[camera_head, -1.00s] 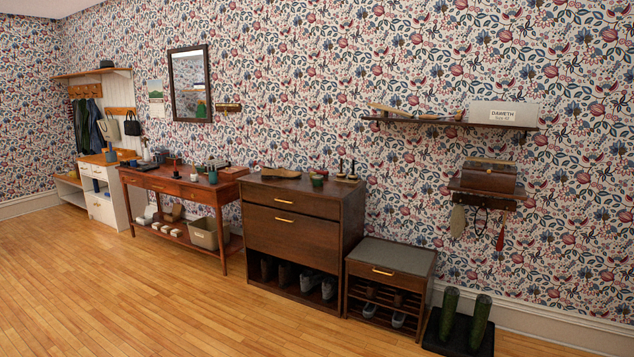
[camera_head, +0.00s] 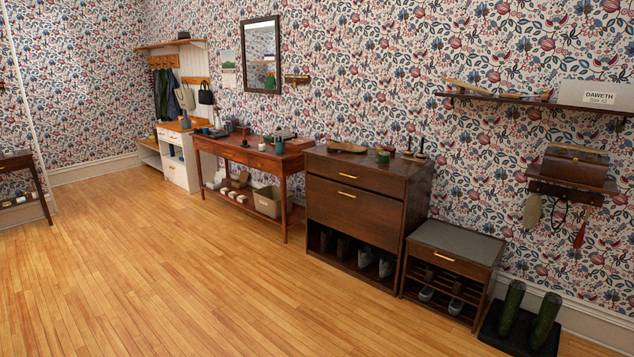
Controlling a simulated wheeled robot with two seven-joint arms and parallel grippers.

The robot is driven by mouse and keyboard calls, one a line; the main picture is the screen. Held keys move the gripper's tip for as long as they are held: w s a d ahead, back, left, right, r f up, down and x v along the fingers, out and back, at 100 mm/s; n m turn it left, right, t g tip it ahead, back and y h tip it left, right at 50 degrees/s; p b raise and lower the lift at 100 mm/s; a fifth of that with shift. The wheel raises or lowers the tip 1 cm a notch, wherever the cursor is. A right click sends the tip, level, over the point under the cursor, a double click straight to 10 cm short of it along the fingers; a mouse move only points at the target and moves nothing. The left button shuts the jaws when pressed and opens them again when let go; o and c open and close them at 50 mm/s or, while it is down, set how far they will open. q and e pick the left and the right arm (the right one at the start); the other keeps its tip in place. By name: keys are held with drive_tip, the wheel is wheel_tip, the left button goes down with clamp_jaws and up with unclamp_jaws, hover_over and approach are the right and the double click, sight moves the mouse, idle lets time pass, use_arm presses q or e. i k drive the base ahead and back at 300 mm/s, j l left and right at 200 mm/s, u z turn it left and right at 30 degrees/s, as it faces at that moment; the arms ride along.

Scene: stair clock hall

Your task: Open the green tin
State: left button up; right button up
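A small round green thing (camera_head: 383,156) stands on top of the dark wooden cabinet (camera_head: 350,208); it looks like a tin, but it is too small to tell whether its lid is on. Another small dark green thing (camera_head: 279,146) stands on the reddish side table (camera_head: 245,157); I cannot tell whether it is a tin or a cup. Neither of my grippers is in view.
A low shoe bench (camera_head: 450,268) and a black tray with green boots (camera_head: 515,325) stand right of the cabinet. A wall shelf (camera_head: 540,103) holds a labelled box. Another dark table (camera_head: 20,180) is at the left edge. The wooden floor (camera_head: 170,270) is clear.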

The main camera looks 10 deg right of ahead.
sight(384, 160)
drive_tip(key=i+l+z, duration=0.3)
drive_tip(key=i, duration=0.2)
drive_tip(key=i+l+z, duration=0.2)
drive_tip(key=i+z, duration=0.15)
drive_tip(key=i, duration=0.15)
drive_tip(key=i+z, duration=0.3)
drive_tip(key=i, duration=0.2)
drive_tip(key=i+u, duration=0.1)
drive_tip(key=i, duration=0.5)
drive_tip(key=i+l, duration=0.2)
drive_tip(key=i, duration=0.35)
drive_tip(key=i+l+u, duration=0.15)
drive_tip(key=i, duration=0.4)
drive_tip(key=i+l, duration=0.1)
drive_tip(key=i, duration=0.5)
drive_tip(key=i+l+u, duration=0.2)
drive_tip(key=i, duration=0.3)
drive_tip(key=i+l+u, duration=0.2)
drive_tip(key=i+l, duration=0.25)
